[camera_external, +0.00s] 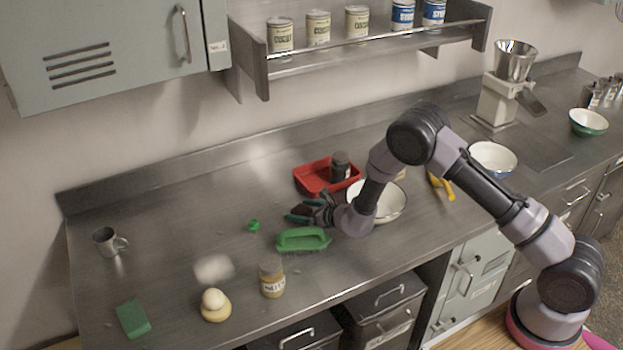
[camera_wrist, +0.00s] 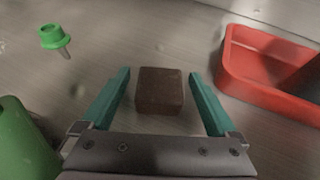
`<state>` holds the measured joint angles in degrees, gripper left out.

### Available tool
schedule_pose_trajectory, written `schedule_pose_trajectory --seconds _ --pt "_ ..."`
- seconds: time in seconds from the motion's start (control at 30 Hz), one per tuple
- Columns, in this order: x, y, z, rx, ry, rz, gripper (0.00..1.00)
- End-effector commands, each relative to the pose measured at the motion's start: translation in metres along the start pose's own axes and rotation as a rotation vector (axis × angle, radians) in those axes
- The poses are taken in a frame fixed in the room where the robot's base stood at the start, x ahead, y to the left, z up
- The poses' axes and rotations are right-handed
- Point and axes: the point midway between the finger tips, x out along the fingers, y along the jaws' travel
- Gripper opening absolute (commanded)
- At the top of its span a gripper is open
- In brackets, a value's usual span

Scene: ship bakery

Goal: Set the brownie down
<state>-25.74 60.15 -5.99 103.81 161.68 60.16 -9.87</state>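The brownie (camera_wrist: 160,90), a dark brown block, shows in the wrist view between my two teal fingers, with a gap on each side. It appears to rest on the steel counter (camera_wrist: 180,35). My gripper (camera_wrist: 160,92) is open around it and touches neither side. In the external view my gripper (camera_external: 291,212) is low over the counter, between the green brush and the red tray.
The red tray (camera_external: 300,178), holding a dark jar (camera_external: 340,166), is close behind my gripper. A green brush (camera_external: 303,238) lies in front and a small green knobbed item (camera_external: 253,225) to the left. A white bowl (camera_external: 392,202) stands beside my wrist. The counter's back left is clear.

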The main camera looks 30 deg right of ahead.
Motion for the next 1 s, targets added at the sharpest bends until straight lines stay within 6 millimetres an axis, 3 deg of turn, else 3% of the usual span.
schedule_pose_trajectory --seconds 0.17,0.7,1.0 --pt "-0.007 0.0 0.003 0.0 0.001 0.0 0.94" --pt "-0.109 0.0 0.003 0.0 0.001 0.0 0.94" --pt "-0.122 0.001 0.006 -0.003 -0.003 0.007 0.94"
